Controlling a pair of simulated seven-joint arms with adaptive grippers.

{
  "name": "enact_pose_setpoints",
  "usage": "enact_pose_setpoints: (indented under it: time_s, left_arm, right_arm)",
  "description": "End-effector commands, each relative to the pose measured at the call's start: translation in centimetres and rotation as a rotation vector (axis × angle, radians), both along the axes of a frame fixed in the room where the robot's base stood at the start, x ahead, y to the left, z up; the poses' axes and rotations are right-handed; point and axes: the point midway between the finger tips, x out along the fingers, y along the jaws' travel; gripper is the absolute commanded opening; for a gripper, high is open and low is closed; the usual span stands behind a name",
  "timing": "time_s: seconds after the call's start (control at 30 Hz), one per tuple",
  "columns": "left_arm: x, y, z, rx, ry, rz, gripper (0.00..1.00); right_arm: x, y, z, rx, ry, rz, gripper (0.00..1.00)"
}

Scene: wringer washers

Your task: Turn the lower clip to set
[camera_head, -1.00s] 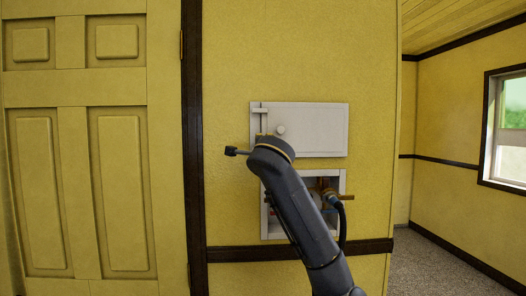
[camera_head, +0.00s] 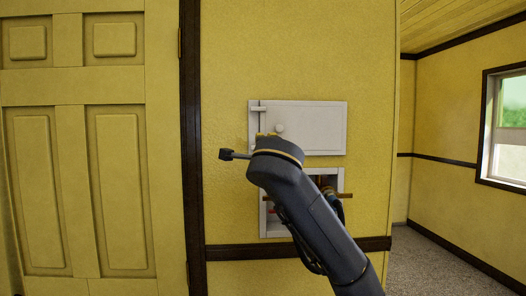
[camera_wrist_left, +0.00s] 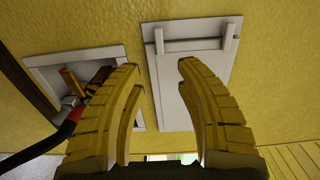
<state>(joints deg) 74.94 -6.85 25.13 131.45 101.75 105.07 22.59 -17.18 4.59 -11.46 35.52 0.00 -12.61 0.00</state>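A white panel door (camera_head: 315,128) is on the yellow wall. In the left wrist view, turned sideways, the lower clip (camera_wrist_left: 159,41) is on the side nearer the open recess, and the upper clip (camera_wrist_left: 229,35) is farther right. My left gripper (camera_wrist_left: 160,66) is open and empty, fingertips spread in front of the door, lined up with the lower clip. Contact cannot be told. My right gripper is not in view.
Below the door is a white-framed recess (camera_head: 340,182) with brass pipework; the left wrist view also shows a red-and-black hose (camera_wrist_left: 70,125) beside the left finger. A yellow panelled door (camera_head: 75,140) stands at left.

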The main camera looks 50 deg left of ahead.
Motion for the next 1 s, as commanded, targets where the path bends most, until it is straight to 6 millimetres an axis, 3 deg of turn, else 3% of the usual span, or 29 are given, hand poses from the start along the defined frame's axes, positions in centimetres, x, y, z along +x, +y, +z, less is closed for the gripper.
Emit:
enact_pose_setpoints:
  time_s: [0.23, 0.77, 0.87, 1.0]
  left_arm:
    - [-1.1, -1.5, 0.0, -0.001, -0.001, 0.000, 0.35]
    - [-1.3, -1.6, 0.0, 0.001, 0.002, 0.000, 0.35]
    - [-1.7, -1.3, 0.2, 0.024, 0.019, 0.023, 0.35]
    - [-4.1, 0.6, 0.4, 0.088, 0.118, 0.174, 0.35]
  right_arm:
    - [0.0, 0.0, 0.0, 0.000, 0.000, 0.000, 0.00]
    - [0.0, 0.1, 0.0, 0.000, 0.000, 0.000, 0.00]
    - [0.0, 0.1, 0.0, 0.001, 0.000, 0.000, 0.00]
    - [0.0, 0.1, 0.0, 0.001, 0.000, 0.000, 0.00]
